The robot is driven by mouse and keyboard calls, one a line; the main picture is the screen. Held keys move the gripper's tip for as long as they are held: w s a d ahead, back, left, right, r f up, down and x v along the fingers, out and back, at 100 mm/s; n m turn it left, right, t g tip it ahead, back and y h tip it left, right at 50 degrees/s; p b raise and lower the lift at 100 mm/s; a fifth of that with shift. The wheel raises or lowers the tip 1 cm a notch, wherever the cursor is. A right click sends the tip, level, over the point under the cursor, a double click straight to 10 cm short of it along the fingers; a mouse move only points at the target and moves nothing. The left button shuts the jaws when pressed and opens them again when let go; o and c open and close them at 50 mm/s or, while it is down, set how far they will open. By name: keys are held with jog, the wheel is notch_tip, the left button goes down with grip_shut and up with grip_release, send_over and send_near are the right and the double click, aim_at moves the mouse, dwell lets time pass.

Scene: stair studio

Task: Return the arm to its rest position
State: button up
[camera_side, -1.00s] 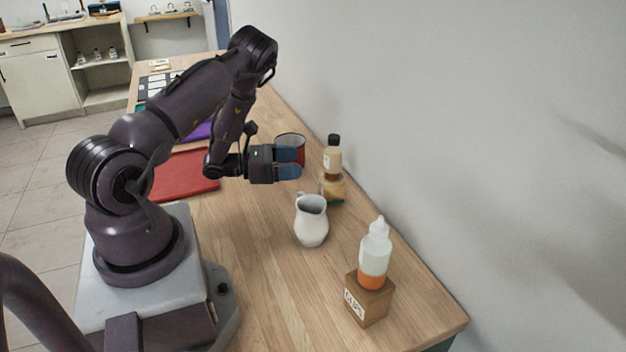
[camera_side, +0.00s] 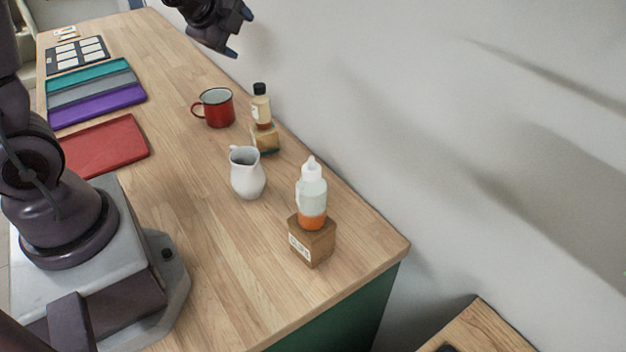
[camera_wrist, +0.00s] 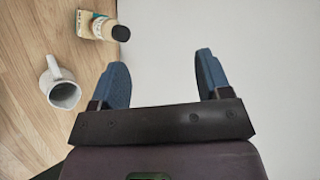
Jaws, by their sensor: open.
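My gripper (camera_side: 240,32) is at the top of the side view, raised high above the table near the wall. In the wrist view my gripper (camera_wrist: 162,68) has its two blue fingers spread apart with nothing between them, only pale wall behind. Most of my arm is cut off by the top edge of the side view. The red mug (camera_side: 218,109) stands upright on the wooden table (camera_side: 190,240), below and apart from my gripper.
A white jug (camera_side: 248,177) and a dark-capped bottle (camera_side: 261,106) on a wooden block stand near the wall. A white-nozzled bottle (camera_side: 312,192) stands on another block (camera_side: 312,244). A red tray (camera_side: 108,146) and a purple tray (camera_side: 100,106) lie at left.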

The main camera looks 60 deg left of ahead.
jog(key=s+d+r+n+g+h, duration=0.1)
jog(key=s+d+r+n+h, duration=0.1)
jog(key=s+d+n, duration=0.4)
jog(key=s+d+r+n+g+h, duration=0.1)
jog(key=s+d+r+n, duration=0.4)
jog(key=d, duration=0.8)
jog(key=s+n+h, duration=0.1)
jog(key=s+n, duration=0.1)
jog(key=s, duration=0.2)
jog(key=shift+s+d+g, duration=0.15)
jog(key=shift+g, duration=0.15)
jog(key=shift+r, duration=0.1)
